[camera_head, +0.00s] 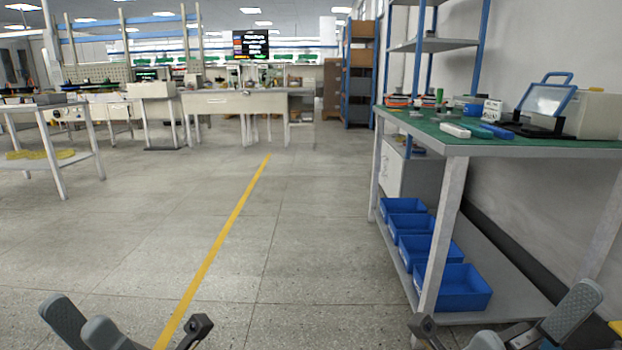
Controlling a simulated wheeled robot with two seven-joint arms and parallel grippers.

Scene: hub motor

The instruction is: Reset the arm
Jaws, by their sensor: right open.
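My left gripper (84,322) shows at the bottom left edge, with grey finger parts raised over the floor. Its lower part is cut off by the frame, and I cannot tell how far apart its jaws are. My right gripper (532,322) shows at the bottom right, in front of the green-topped workbench (585,152). It is open, and no object shows between its fingers. Most of both arms is out of view.
Several blue bins (462,288) stand on the workbench's lower shelf. A grey case (597,113) and small items lie on its top. A yellow line (228,225) crosses the open floor. Tables (225,104) stand at the back, and another table (55,165) stands left.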

